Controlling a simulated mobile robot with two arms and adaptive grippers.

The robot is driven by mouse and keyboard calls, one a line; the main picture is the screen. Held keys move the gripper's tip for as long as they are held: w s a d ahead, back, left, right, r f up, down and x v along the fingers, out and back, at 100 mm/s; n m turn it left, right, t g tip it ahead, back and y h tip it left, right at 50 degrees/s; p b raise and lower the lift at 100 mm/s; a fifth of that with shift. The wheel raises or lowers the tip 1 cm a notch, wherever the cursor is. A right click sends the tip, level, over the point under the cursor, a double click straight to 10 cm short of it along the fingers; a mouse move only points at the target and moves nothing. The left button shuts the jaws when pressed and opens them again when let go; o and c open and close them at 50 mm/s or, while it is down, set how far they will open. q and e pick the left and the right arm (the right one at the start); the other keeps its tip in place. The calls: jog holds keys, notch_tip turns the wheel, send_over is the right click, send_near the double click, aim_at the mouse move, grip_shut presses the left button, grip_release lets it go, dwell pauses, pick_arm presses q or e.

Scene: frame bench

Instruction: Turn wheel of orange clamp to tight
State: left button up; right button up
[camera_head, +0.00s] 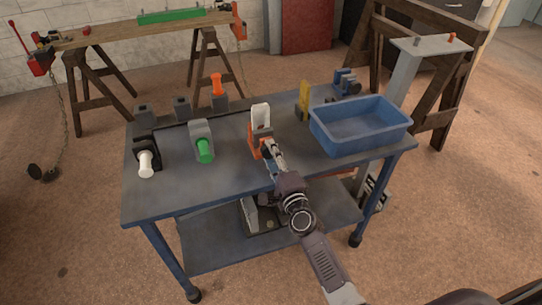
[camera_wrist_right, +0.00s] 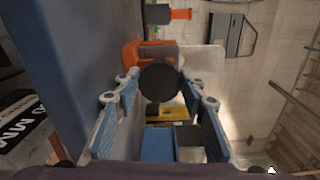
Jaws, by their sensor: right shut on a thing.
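The orange clamp (camera_head: 255,145) stands near the front middle of the blue bench, with a white block (camera_head: 260,113) at its top. My right gripper (camera_head: 269,153) reaches it from the front and covers much of its near side. In the right wrist view the clamp's orange body (camera_wrist_right: 131,54) is behind a round black wheel (camera_wrist_right: 160,80). The fingers of my right gripper (camera_wrist_right: 160,92) are shut on this wheel, one on each side. No mark shows how far the wheel is turned. My left gripper is not in view.
The blue bench (camera_head: 228,178) also carries a clamp with a green handle (camera_head: 204,150), one with a white handle (camera_head: 146,164), an orange-handled one (camera_head: 217,86) at the back, and a yellow piece (camera_head: 304,98). A blue tray (camera_head: 358,144) stands close on the right.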

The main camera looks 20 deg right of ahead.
jog(key=m, duration=0.3)
jog(key=shift+m, duration=0.4)
jog(key=m, duration=0.3)
jog(key=shift+m+b, duration=0.3)
jog(key=m, duration=0.6)
jog(key=o, duration=1.2)
jog(key=shift+c, duration=0.2)
jog(key=s, duration=1.2)
jog(key=shift+d, duration=0.25)
